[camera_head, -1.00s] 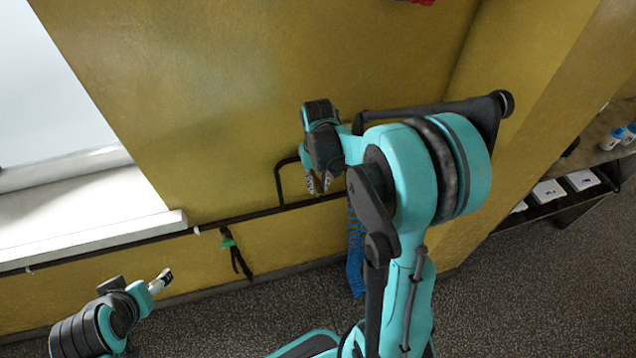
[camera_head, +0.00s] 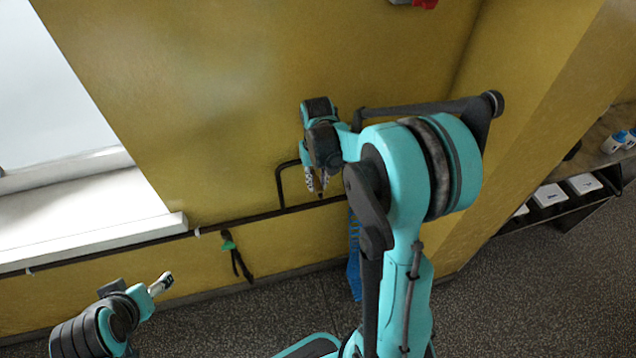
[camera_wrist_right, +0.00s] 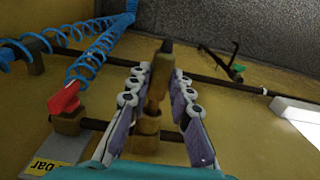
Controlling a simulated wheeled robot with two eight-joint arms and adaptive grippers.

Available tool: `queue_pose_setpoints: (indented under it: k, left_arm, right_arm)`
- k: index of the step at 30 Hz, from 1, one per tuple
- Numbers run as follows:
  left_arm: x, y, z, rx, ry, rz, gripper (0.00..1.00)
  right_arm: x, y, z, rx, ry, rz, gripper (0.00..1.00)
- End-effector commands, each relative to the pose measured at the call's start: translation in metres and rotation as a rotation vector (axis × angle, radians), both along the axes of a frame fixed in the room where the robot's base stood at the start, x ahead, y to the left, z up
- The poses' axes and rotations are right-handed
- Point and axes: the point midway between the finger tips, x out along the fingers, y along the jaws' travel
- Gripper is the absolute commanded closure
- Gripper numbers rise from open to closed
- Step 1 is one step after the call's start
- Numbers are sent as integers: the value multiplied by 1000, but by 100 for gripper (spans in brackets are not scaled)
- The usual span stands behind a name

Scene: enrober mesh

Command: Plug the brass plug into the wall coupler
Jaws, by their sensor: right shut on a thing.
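My right gripper (camera_wrist_right: 158,86) is shut on the brass plug (camera_wrist_right: 161,78), which sits between its two fingers with a dark end sticking out past the tips. Larger brass fittings (camera_wrist_right: 147,140), apparently the wall coupler on the dark pipe, show lower between the fingers, in line with the plug. Whether plug and coupler touch or are joined I cannot tell. In the head view my right gripper (camera_head: 316,183) points down close to the yellow wall; the plug is too small there to make out clearly. My left gripper (camera_head: 162,283) is at lower left, away from the wall fittings; its jaw opening is unclear.
A dark pipe (camera_head: 262,215) runs along the wall. A green-topped strap (camera_head: 228,243) hangs from it. A white sill (camera_head: 90,228) juts out at left.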

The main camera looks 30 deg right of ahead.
Motion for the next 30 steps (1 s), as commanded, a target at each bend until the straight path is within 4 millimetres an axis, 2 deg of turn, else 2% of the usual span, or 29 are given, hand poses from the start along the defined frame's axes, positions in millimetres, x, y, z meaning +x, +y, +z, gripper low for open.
queue_pose_setpoints:
  k: [24,25,27,30]
  left_arm:
    - [0,0,-3,0,0,0,28]
    - [0,0,-2,0,0,0,28]
    - [0,0,-2,0,0,0,28]
    - [0,0,-2,0,0,0,28]
  right_arm:
    - [20,-5,0,0,0,0,100]
    - [20,-5,0,0,0,0,75]
    - [20,-5,0,0,-1,0,56]
    - [20,-5,0,0,-1,0,56]
